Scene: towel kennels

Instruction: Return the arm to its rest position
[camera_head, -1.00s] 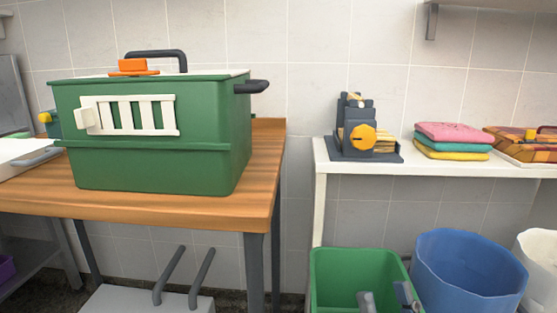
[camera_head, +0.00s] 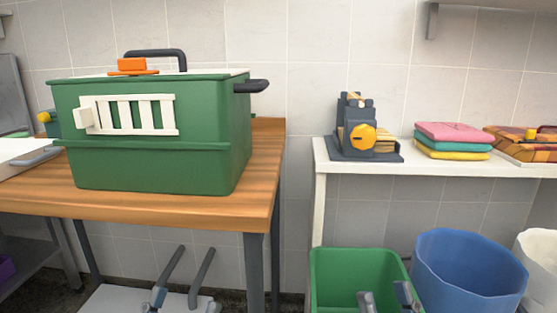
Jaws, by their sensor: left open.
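My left gripper (camera_head: 185,303) shows at the bottom edge left of centre. Its two fingertips stand apart with nothing between them, below the wooden table's front edge. My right gripper (camera_head: 385,301) shows at the bottom edge right of centre, in front of the green bin (camera_head: 335,277). Its two fingertips are also apart, with no object visible between them. The rest of both grippers is cut off by the frame. The green kennel (camera_head: 150,165) with a white barred door, a dark top handle and an orange piece on its lid stands on the wooden table (camera_head: 140,207).
A white shelf (camera_head: 450,170) on the right holds a dark device with a yellow knob (camera_head: 362,138), folded towels (camera_head: 453,141) and a plaid item (camera_head: 515,144). A blue bin (camera_head: 465,280) and a white bin (camera_head: 540,260) stand below.

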